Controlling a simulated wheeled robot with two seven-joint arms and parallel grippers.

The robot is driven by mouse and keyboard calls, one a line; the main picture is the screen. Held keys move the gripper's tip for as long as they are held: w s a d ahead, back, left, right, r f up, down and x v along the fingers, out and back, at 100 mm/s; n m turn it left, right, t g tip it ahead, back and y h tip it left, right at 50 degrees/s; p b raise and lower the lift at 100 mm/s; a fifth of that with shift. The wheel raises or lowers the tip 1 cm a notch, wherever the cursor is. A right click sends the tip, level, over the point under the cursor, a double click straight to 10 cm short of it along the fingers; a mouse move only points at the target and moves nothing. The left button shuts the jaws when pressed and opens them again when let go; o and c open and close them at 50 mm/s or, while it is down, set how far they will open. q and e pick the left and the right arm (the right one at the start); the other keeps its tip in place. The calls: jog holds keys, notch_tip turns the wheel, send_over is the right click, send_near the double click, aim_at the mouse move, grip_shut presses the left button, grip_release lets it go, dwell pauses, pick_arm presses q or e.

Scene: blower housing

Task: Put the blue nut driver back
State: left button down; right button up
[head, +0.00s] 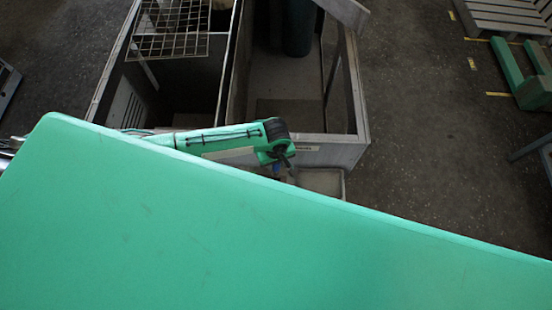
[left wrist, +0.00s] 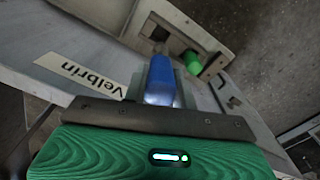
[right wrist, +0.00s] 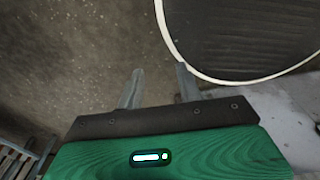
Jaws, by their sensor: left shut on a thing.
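The blue nut driver (left wrist: 160,82) shows its blue handle between the fingers of my left gripper in the left wrist view. My left gripper (head: 284,163) is shut on it, in front of the grey bin's near wall in the head view. Only a speck of blue shows there; the driver's shaft and tip are hidden. A light holder (left wrist: 160,28) with a recess lies just beyond the handle, and a green handle (left wrist: 194,63) stands at it. I cannot tell whether the driver touches the holder. My right gripper (right wrist: 158,90) is open and empty.
A divided grey bin (head: 361,110) with a wire grid (head: 168,30) stands beyond my left arm. A small grey tray (head: 330,181) lies near it. A large green surface hides the head view's lower half. A dark round thing with a white rim (right wrist: 235,80) is near my right gripper.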

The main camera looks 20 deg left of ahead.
pick_arm(q)
jog(key=shift+f+b, duration=0.35)
jog(key=shift+b, duration=0.05)
notch_tip(320, 180, down, 6)
jog(key=b, duration=0.6)
jog(key=shift+b, duration=0.3)
jog(key=shift+f, duration=0.7)
jog(key=shift+p, duration=0.45)
jog(key=shift+f, duration=0.1)
